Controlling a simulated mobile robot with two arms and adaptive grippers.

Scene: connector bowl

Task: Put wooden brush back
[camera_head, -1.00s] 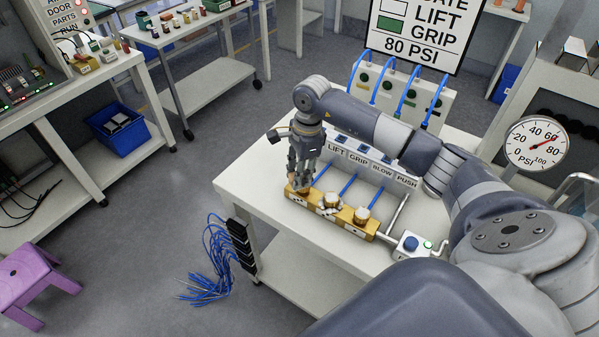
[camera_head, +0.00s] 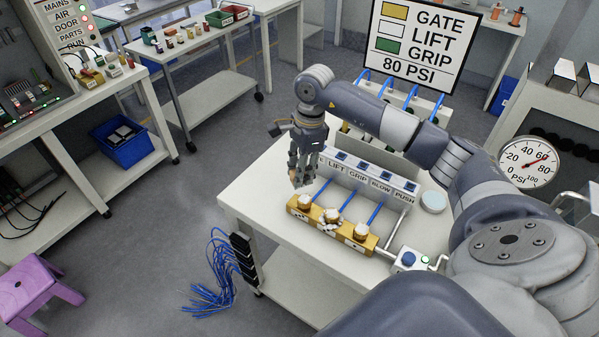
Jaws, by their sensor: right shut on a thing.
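My right gripper (camera_head: 297,181) is just above the left end of a brass block (camera_head: 353,241) on the white table. It is shut on a small tan-brown piece, the wooden brush (camera_head: 293,176), mostly hidden by the fingers, so its shape is not clear. The brass block carries three round fittings in a row, the left one (camera_head: 304,202) just below the gripper. The gripper and brush look clear of that fitting. My left gripper is not in view.
Behind the block stands a white valve bank (camera_head: 365,181) with labels and blue tubes. A button box (camera_head: 408,259) is at the block's right end. A round white lid-like disc (camera_head: 433,201) lies at the right. The table's left part (camera_head: 250,197) is bare.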

